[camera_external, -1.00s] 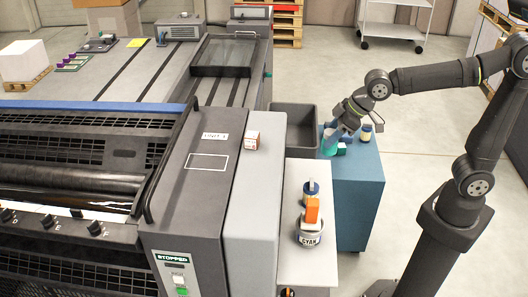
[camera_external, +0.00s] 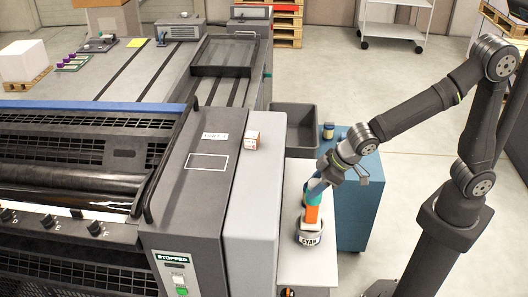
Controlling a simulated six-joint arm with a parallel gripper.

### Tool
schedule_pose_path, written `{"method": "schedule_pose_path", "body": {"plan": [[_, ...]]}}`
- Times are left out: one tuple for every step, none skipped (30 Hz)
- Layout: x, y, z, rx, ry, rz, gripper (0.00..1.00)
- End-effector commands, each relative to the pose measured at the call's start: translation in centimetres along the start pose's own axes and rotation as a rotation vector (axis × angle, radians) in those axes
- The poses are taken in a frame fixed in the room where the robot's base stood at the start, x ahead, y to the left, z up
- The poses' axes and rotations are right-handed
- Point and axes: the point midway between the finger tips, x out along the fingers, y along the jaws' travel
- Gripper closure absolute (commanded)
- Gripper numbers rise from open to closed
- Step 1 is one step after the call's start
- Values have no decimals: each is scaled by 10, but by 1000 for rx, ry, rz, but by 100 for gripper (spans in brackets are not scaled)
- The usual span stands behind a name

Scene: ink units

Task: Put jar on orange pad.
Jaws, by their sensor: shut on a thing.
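My gripper (camera_external: 319,186) is over the pale side table, pointing down, shut on a small teal thing that I take for the jar (camera_external: 314,198). No flat orange pad can be made out clearly. The gripper hides the table behind it.
A blue cabinet (camera_external: 357,215) stands right of the pale table (camera_external: 305,270). A small yellow container with a dark lid (camera_external: 328,131) is at its back. A dark open bin (camera_external: 301,124) is behind. A small box (camera_external: 252,140) sits on the grey machine at left.

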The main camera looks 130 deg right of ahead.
Motion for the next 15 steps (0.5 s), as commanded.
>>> {"method": "schedule_pose_path", "body": {"plan": [[1,0,1,0,1,0,81],[2,0,1,1,1,0,81],[1,0,1,1,2,0,81],[1,0,0,1,2,0,81],[1,0,0,1,2,0,81],[1,0,0,1,2,0,81],[1,0,0,1,2,0,81],[1,0,1,1,2,0,81],[2,0,1,1,1,0,81],[3,0,2,1,1,0,81],[4,0,2,1,1,0,81],[4,0,3,1,1,0,54],[4,0,2,1,2,0,48],[4,0,2,1,2,0,43],[4,0,2,1,1,0,35]]}}
